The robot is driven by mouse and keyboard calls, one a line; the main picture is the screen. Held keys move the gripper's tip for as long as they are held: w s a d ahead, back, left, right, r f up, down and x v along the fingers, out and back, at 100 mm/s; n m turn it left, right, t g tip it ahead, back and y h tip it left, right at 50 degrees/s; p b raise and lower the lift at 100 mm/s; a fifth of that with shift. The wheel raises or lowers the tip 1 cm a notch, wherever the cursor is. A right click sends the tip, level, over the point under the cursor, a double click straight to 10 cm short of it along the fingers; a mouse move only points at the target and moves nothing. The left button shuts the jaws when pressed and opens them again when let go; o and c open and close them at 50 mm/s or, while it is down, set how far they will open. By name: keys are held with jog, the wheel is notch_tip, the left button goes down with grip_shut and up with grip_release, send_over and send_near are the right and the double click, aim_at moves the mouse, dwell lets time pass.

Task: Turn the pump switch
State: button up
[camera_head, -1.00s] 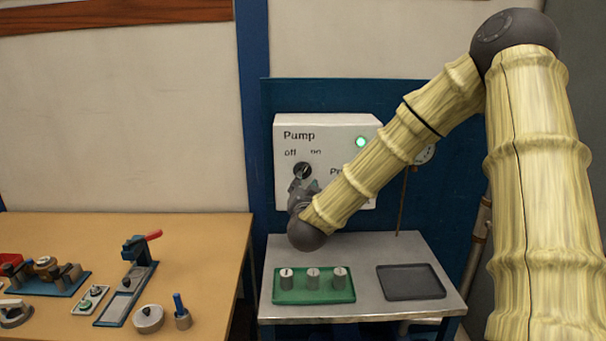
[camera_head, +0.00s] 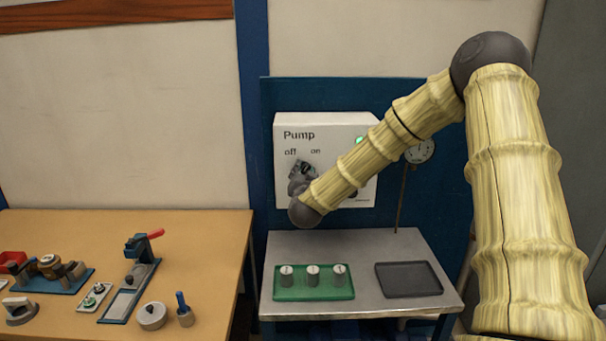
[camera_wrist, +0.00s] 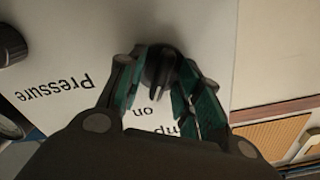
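The pump switch is a dark round knob with a raised ridge, seen in the wrist view (camera_wrist: 161,66). It sits on the white panel (camera_head: 350,122) marked Pump, below the labels "off" and "on". In the head view my gripper (camera_head: 303,171) covers most of it. In the wrist view my gripper (camera_wrist: 163,75) has one finger on each side of the knob, with narrow gaps, so it looks open around it. Firm contact is not clear. The ridge points toward the label side. The "off" label is hidden there by a finger.
Below stands a metal table with a green tray (camera_head: 315,293) of weights and a dark empty tray (camera_head: 408,279). A wooden workbench (camera_head: 200,240) with tools is at left.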

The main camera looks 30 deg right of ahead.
grip_shut()
jog(key=shift+a+n+b, duration=0.15)
jog(key=shift+n+b, duration=0.3)
jog(key=shift+n, duration=5.35)
jog(key=shift+f, duration=0.1)
grip_release()
